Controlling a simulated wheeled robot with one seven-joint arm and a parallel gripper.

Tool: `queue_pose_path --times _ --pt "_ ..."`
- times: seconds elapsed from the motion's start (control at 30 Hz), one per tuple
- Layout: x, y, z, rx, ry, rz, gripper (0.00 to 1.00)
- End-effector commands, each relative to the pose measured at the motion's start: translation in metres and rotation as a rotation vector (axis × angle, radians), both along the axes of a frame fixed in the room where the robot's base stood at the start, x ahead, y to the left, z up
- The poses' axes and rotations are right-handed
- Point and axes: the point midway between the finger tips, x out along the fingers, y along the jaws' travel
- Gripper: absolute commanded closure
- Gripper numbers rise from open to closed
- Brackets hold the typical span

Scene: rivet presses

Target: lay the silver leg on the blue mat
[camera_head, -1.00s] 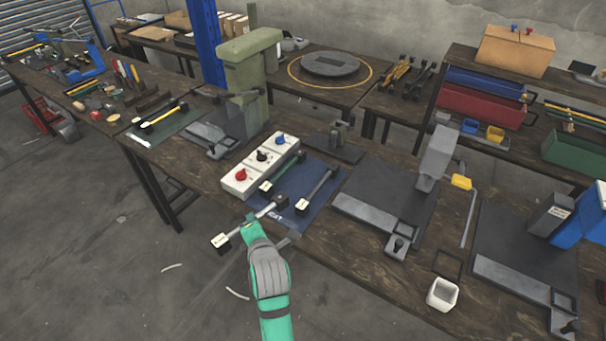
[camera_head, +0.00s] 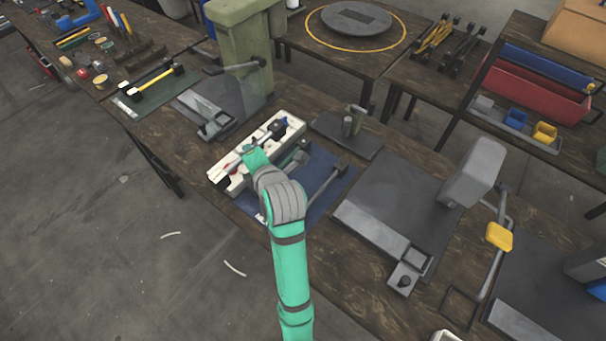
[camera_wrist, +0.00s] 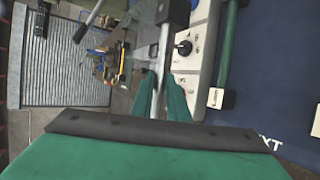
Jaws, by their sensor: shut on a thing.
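My gripper (camera_head: 252,156) is shut on the silver leg (camera_head: 236,159), a thin bar with dark end blocks. It holds the leg over the white control box, left of the blue mat (camera_head: 322,200). In the wrist view, the leg (camera_wrist: 164,45) passes between the fingertips (camera_wrist: 162,92), and the mat (camera_wrist: 280,60) lies to the right with white lettering on it. A green leg (camera_wrist: 229,45) with a pale end block lies on the mat. A grey leg (camera_head: 327,181) also lies there, to its right. My arm hides the mat's near left part.
The white control box (camera_head: 292,118) with knobs stands along the mat's left side. A green press (camera_head: 240,45) is behind it. A grey press (camera_head: 472,172) with a dark base plate stands to the right of the mat. A small dark plate with posts (camera_head: 345,137) is behind the mat.

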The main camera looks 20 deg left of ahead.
Motion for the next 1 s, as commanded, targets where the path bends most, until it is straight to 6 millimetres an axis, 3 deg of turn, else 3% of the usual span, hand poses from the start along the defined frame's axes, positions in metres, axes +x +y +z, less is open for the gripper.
queue_pose_path --times 0.43,0.5,0.7,1.0 --pt "0.032 -0.083 -0.039 0.002 0.003 -0.007 1.00" --pt "0.035 -0.092 -0.053 0.002 0.005 -0.006 1.00" --pt "0.044 -0.113 -0.080 0.002 0.003 -0.004 1.00" --pt "0.049 -0.125 -0.096 0.002 0.001 -0.003 1.00"
